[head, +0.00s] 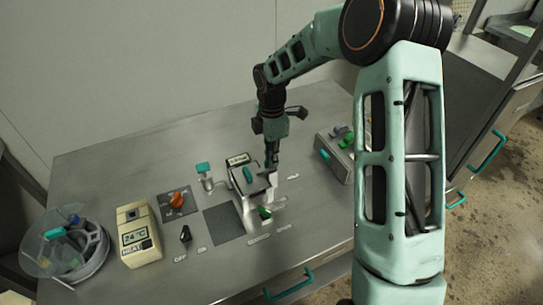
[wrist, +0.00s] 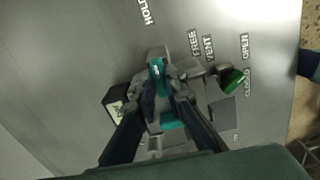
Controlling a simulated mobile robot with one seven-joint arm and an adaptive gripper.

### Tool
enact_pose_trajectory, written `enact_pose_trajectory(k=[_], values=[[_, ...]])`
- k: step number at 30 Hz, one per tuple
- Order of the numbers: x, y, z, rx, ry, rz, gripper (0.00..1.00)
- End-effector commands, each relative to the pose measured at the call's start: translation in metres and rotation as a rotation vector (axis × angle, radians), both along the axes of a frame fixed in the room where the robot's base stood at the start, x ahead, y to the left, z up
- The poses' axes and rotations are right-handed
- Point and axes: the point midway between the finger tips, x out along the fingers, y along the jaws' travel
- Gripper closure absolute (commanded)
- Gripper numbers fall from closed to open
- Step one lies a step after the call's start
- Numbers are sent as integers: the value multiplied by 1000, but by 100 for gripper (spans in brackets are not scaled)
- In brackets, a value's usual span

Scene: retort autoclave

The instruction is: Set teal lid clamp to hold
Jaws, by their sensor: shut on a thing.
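A teal clamp handle (wrist: 157,70) sits between my fingertips in the wrist view, at the upper edge of a grey metal box. My gripper (wrist: 162,84) is shut on it. In the head view my gripper (head: 271,164) reaches down to the right side of the box (head: 250,193), and its fingers hide the clamp. The HOLD label (wrist: 145,12) lies on the bench beyond the clamp. The FREE label (wrist: 194,41) lies to the clamp's right. The handle's exact angle between the two labels is unclear.
Another teal part (head: 247,175) is on the box, beside my fingers. A green knob (head: 265,212) is at its front. A teal-topped post (head: 203,169), orange knob (head: 177,199), cream meter (head: 138,235) and clear tub (head: 66,241) stand left. A grey box (head: 335,155) stands right.

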Motion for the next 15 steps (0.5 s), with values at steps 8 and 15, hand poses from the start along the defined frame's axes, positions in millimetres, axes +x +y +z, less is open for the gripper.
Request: enact_pose_trajectory(k=[8, 15], values=[[1, 1, 1, 1, -3, 59, 100], [1, 1, 1, 1, -3, 65, 100]])
